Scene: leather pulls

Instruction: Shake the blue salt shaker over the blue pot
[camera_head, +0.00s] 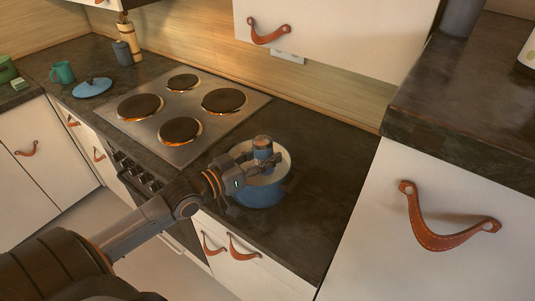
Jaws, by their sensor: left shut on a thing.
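The blue pot (262,193) stands on the dark counter to the right of the stove, with its light inside showing. My left gripper (255,158) reaches in from the left and is shut on the blue salt shaker (263,153). The shaker has a brown top and looks about upright. In the picture it overlaps the pot's opening; its exact height above the pot is hard to tell. The gripper hides part of the pot's near left rim. My right gripper is not in view.
A stove (185,112) with several round burners lies left of the pot. A blue lid (92,88), a teal mug (62,72) and a wooden mill (131,40) stand farther left. A white cabinet (425,215) and raised counter bound the right. Bare counter (325,160) lies right of the pot.

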